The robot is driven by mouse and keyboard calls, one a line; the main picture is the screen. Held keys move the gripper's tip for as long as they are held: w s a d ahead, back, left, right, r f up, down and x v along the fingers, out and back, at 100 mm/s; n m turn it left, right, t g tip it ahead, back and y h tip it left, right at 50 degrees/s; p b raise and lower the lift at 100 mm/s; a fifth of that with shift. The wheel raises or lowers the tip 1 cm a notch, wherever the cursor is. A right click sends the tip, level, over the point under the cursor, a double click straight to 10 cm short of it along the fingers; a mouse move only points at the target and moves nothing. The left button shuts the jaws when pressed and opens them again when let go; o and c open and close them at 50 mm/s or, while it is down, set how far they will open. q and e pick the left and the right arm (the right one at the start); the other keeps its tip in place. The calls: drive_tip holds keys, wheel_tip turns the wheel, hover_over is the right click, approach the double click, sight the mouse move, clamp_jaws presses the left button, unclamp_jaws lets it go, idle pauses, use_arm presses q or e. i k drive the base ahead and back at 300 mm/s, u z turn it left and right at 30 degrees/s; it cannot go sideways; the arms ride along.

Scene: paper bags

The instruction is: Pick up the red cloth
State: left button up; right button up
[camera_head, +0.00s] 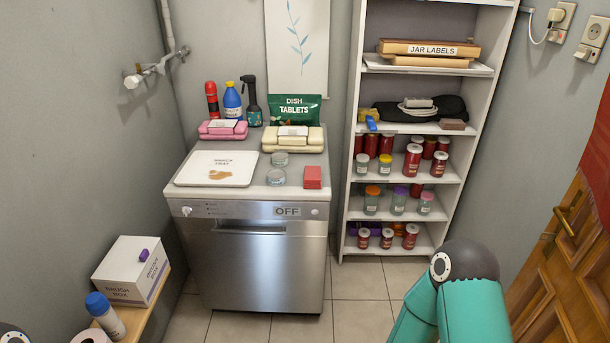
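A small red folded-looking block (312,177) lies on the front right of the dishwasher top; it may be the red cloth, but I cannot tell cloth from sponge. A larger red sheet (602,140), which looks like hanging fabric, is cut off by the right edge, in front of the wooden door. Neither gripper is in view. Part of my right arm shows at the bottom right, apart from both red things. Only a small piece of what seems my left arm shows at the bottom left corner.
The dishwasher (262,262) bears a stained white tray (190,177), glass jars, bottles and soap boxes. A shelf unit (347,200) with several jars stands to its right. A wooden door (555,285) is at the right, a brush box (130,271) at the left. The middle floor is clear.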

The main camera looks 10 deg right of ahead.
sight(313, 174)
drive_tip(key=i, duration=1.6)
drive_tip(key=z, duration=0.05)
